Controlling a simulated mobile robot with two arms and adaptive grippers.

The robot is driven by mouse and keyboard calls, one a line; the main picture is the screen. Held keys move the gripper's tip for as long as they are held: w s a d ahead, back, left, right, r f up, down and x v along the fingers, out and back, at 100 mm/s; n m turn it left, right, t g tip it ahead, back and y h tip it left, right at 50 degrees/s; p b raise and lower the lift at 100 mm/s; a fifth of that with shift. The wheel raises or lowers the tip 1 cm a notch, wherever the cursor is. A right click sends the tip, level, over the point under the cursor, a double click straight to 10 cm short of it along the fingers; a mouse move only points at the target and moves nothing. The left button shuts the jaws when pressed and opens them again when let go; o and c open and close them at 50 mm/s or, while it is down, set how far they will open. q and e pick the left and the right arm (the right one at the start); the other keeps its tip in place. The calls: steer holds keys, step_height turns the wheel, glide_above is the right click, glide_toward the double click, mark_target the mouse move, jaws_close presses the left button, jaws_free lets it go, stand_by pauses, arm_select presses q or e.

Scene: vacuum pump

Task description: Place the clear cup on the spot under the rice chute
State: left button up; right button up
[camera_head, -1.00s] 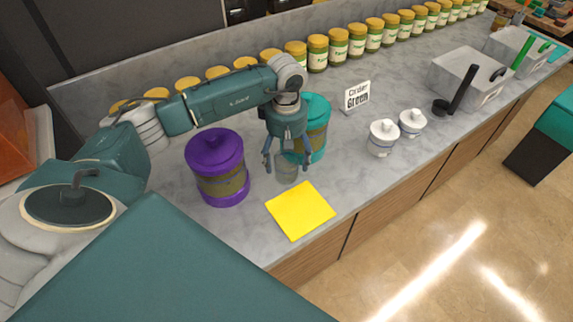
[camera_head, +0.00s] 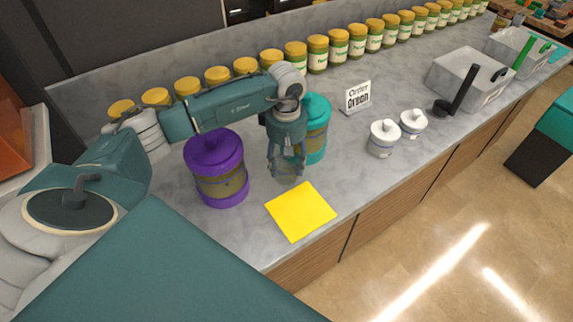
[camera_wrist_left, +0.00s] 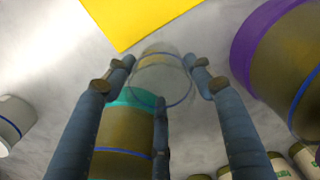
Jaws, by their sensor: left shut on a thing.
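The clear cup (camera_head: 287,178) stands upright on the grey counter, or just above it, between the purple canister (camera_head: 215,155) and the teal canister (camera_head: 317,120). My left gripper (camera_head: 287,169) points down and is shut on the cup's sides. The yellow square (camera_head: 300,210) lies flat just in front of the cup. No chute is clearly recognisable. My right gripper is not in view.
Two white lidded jars (camera_head: 382,139) stand to the right, with an order sign (camera_head: 358,96) reading "Green" behind them. Counter right of the yellow square is clear.

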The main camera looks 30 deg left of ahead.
arm_select(q)
steer(key=shift+w+r, duration=0.1)
steer(key=shift+r, duration=0.35)
step_height(320, 180, up, 19)
steer(key=b, duration=0.4)
